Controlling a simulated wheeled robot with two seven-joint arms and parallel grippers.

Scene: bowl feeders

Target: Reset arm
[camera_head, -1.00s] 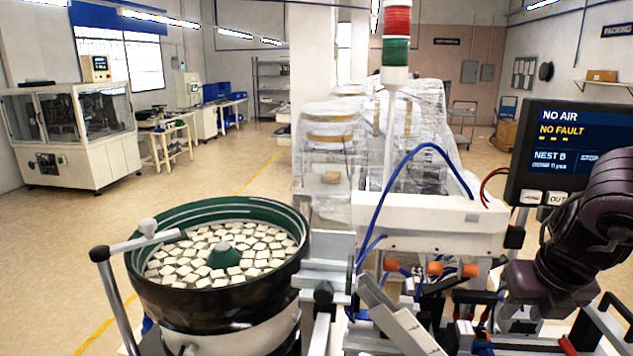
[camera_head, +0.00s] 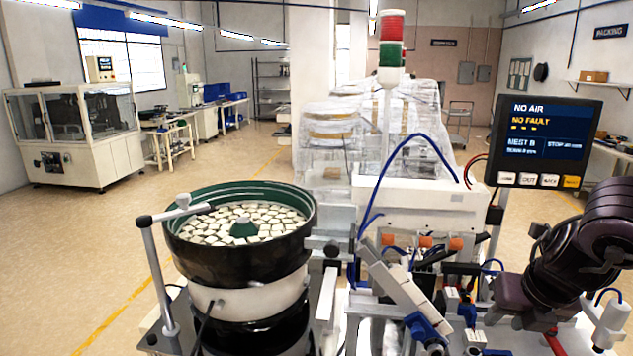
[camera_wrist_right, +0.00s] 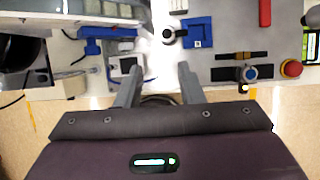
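My right arm comes in from the right in the head view, and its dark wrist stands over the right part of the machine. My right gripper (camera_wrist_right: 158,74) shows in the right wrist view with its two grey fingers well apart and nothing between them. The fingers look apart from these parts. My left gripper is in neither view.
A green-lined bowl feeder (camera_head: 178,248) full of pale pieces stands left of the machine. A display (camera_head: 545,135) reading NO AIR, NO FAULT stands near my right arm. A signal tower (camera_head: 391,50) rises behind. A red button (camera_wrist_right: 291,68) sits on the plate. Floor is open at left.

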